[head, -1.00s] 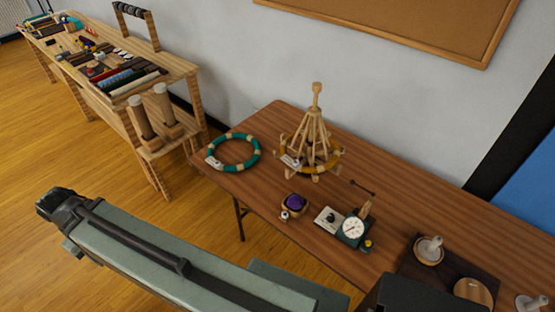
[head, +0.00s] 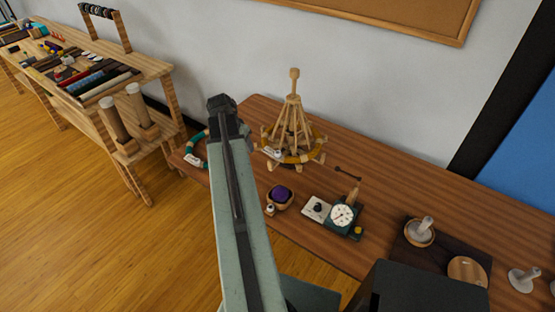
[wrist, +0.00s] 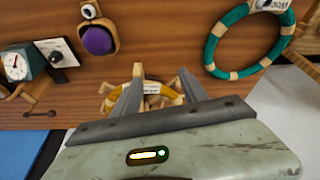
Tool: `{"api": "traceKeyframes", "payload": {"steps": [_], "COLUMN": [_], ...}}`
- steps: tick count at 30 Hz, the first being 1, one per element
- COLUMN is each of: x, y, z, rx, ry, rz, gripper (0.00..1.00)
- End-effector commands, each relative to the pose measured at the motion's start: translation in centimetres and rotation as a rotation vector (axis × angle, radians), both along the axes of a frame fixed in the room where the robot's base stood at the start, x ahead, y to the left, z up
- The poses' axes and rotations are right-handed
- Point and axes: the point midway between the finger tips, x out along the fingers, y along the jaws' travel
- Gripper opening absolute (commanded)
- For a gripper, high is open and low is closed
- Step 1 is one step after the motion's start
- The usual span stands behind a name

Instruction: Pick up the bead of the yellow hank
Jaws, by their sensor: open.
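The yellow hank (head: 297,157) hangs around the lower part of a wooden stand with a tall central post (head: 294,95). A small whitish piece, perhaps its tag or bead (head: 272,152), shows on its near left side. In the wrist view the yellow hank (wrist: 121,99) lies beyond my gripper (wrist: 161,78), with a whitish piece (wrist: 151,88) between the fingers in the picture. My gripper is open and empty, and appears apart from the hank. The fingers hide part of the hank. I cannot clearly make out the bead.
A teal hank (head: 190,145) lies left of the stand, partly behind my arm. A dark tray (head: 420,257) is at right. A wooden bench (head: 150,66) stands at left.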

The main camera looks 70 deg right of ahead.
Motion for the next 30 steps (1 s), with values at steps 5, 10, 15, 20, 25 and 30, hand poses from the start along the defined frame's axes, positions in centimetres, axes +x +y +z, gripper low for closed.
{"api": "traceKeyframes", "payload": {"steps": [5, 10, 15, 20, 25, 30], "x": [-8.1, -9.5, -9.6, -9.7, -9.9, -10.6], "y": [-5.9, -6.6, -7.1, -7.4, -7.7, -8.6], "z": [-0.5, -0.5, -2.3, -3.1, -4.2, -7.2], "rx": [-0.053, -0.063, -0.063, -0.062, -0.062, -0.062], "ry": [-0.019, -0.023, -0.023, -0.023, -0.023, -0.024], "rz": [-0.223, -0.261, -0.259, -0.257, -0.256, -0.256], "gripper": [0.51, 0.51, 0.51, 0.51, 0.51, 0.51]}}
